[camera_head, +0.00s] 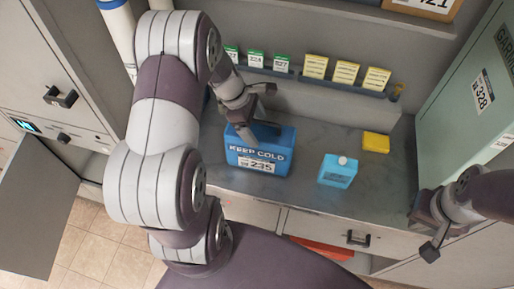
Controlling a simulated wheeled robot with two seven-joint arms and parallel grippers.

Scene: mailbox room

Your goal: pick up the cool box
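The cool box (271,159) is a blue box marked "KEEP COLD" and 235. It stands upright on the grey counter, left of the middle. My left gripper (259,133) is at the top of the cool box, with its fingers over the top edge and handle area. One finger lies in front of the box's upper left front. Whether the fingers are closed on it cannot be made out. My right gripper (432,236) is at the right, in front of the counter, away from the box, and nothing shows in it.
A light blue container with a white cap (338,171) and a yellow block (376,142) stand on the counter (310,140). Several green and yellow tags line the back rail. A green locker (473,95) bounds the right. An open grey door (38,205) hangs at left.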

